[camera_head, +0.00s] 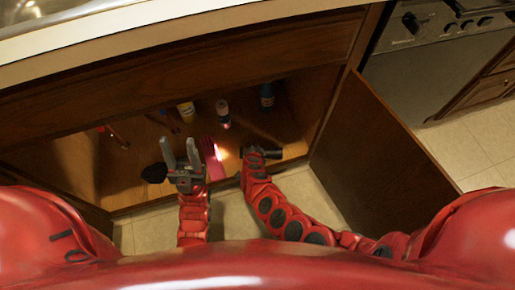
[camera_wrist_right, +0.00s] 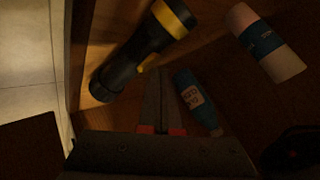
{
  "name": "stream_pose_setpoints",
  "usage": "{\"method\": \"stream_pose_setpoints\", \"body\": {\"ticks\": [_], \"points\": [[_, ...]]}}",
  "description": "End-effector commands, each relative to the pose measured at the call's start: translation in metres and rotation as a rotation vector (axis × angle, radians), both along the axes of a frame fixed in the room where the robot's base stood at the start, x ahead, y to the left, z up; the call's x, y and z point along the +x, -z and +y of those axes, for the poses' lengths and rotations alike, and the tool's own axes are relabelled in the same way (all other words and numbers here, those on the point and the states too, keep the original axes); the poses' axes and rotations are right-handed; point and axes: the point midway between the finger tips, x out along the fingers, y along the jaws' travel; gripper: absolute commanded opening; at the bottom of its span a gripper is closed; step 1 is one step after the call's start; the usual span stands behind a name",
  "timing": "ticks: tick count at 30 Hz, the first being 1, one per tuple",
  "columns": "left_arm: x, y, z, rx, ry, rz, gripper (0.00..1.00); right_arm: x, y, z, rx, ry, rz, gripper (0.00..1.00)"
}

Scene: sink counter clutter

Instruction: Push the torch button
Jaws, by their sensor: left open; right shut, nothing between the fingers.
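The torch (camera_wrist_right: 128,62) is black with a yellow band near its head. It lies on the wooden cabinet floor in the right wrist view, with a small yellow button (camera_wrist_right: 144,68) on its side. My right gripper (camera_wrist_right: 158,72) is shut and empty, its fingertips close beside the button; whether they touch it is unclear. In the head view, a dark cylinder, likely the torch (camera_head: 273,154), shows by the end of my right arm, which partly hides it. My left gripper (camera_head: 182,146) is open and empty at the cabinet's front, left of the right arm.
A blue bottle (camera_wrist_right: 198,98) and a white bottle with blue label (camera_wrist_right: 265,45) are near the right gripper. A yellowish bottle (camera_head: 186,112) stands further back. A pink-red item (camera_head: 213,160) lies between the arms beside a bright patch. An open door (camera_head: 375,150) bounds the right.

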Motion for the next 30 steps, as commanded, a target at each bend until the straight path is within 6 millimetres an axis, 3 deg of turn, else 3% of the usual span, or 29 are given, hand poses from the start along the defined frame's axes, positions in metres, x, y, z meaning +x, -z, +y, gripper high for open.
{"method": "stream_pose_setpoints", "body": {"ticks": [3, 14, 30], "points": [[0.000, -0.009, 0.000, 0.000, 0.000, 0.000, 0.50, 0.000, -0.008, 0.000, -0.001, -0.002, -0.001, 0.00], [0.000, -0.010, 0.000, 0.000, 0.000, 0.000, 0.50, 0.000, -0.010, -0.001, -0.001, 0.000, -0.001, 0.00], [0.000, -0.068, 0.000, 0.000, 0.000, 0.000, 0.50, 0.002, -0.065, -0.002, -0.002, 0.000, -0.003, 0.00]]}}
